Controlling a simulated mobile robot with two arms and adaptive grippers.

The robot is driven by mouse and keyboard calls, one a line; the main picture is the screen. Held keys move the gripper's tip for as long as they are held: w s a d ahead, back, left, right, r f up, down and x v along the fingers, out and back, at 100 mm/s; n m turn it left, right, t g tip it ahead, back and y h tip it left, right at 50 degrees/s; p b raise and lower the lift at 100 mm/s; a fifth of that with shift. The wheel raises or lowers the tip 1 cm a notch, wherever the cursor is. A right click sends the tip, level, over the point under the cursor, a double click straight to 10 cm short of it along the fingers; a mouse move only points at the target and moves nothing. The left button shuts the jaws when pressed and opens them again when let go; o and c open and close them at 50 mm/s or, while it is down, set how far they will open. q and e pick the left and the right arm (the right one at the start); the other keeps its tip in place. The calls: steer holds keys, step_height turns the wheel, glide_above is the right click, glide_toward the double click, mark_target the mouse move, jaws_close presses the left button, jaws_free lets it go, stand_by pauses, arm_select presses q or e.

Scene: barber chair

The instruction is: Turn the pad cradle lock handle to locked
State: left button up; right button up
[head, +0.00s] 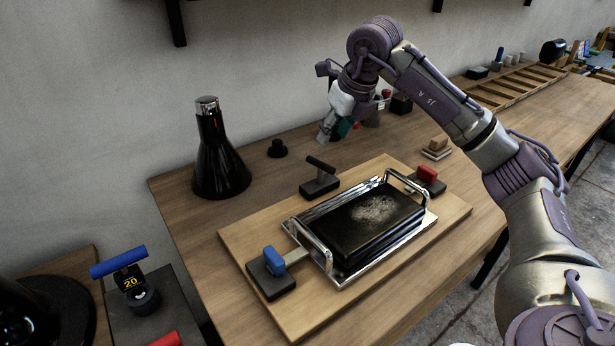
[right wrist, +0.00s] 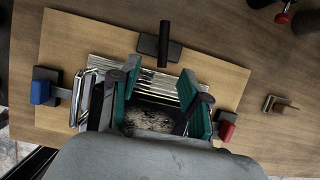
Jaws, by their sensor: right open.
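The pad cradle (head: 331,281) is a chrome tray with raised end rails holding a black pad (head: 375,222) with a pale, worn patch. Behind it stands a black handle (head: 321,164) on a dark base; it also shows in the right wrist view (right wrist: 164,43). A blue handle (head: 274,261) is at the cradle's left end and a red one (head: 427,174) at its right end. I cannot tell which is the lock handle. My right gripper (head: 335,131) is open and empty, above and behind the black handle. In the right wrist view its teal fingers are apart. My left gripper is not seen.
The wooden board (head: 310,325) lies on a wooden table. A blue-handled device (head: 128,275) stands lower left.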

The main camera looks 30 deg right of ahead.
mark_target(322, 163)
steer(key=x, duration=0.3)
steer(key=d+x, duration=0.1)
steer(key=x, duration=0.1)
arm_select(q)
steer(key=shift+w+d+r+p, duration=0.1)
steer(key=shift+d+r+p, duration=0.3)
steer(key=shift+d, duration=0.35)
arm_select(e)
steer(key=x, duration=0.8)
steer(key=shift+a+f, duration=0.25)
